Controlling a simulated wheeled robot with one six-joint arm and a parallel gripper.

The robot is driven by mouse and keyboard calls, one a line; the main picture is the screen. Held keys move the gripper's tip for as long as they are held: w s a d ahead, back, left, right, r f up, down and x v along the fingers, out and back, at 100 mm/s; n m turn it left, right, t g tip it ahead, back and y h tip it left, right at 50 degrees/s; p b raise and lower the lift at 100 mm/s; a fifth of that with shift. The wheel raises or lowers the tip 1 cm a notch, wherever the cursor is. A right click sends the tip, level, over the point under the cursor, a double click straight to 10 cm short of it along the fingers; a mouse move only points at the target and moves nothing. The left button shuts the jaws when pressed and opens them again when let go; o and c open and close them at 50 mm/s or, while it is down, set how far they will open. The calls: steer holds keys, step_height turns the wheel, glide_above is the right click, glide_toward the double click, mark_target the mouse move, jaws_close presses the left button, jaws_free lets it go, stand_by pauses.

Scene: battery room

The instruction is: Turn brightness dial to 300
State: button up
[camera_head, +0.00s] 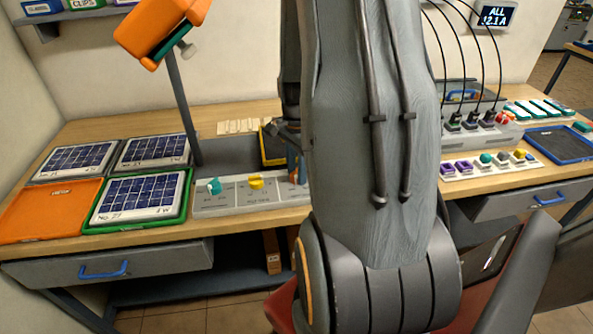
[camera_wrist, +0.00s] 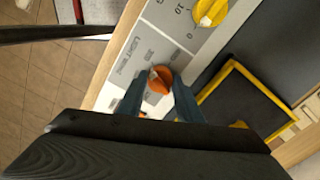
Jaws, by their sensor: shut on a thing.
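The control panel (camera_head: 228,203) lies on the bench, left of my arm. In the wrist view its grey face (camera_wrist: 133,72) carries the printed word LIGHT beside an orange dial (camera_wrist: 160,78). My gripper (camera_wrist: 160,92) has its two blue-grey fingers on either side of this dial and is shut on it. In the head view the gripper (camera_head: 292,172) is at the panel's right end, largely hidden by my arm. The dial's setting cannot be read. A yellow dial (camera_head: 256,182) also shows in the wrist view (camera_wrist: 211,11), and a teal dial (camera_head: 214,186) is further left.
A yellow-rimmed dark tray (camera_wrist: 238,96) lies close beside the panel. Solar panels (camera_head: 140,197) in trays and an orange tray (camera_head: 45,211) fill the bench's left. An orange lamp (camera_head: 160,28) on a post stands behind. A strip of coloured knobs (camera_head: 490,166) is at right.

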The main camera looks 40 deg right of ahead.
steer(key=shift+w+m, duration=0.1)
steer(key=shift+m, duration=0.8)
steer(key=shift+r, duration=0.1)
steer(key=o, duration=1)
steer(key=shift+o, duration=0.2)
steer(key=shift+r+b, duration=1)
steer(key=shift+r, duration=2.85)
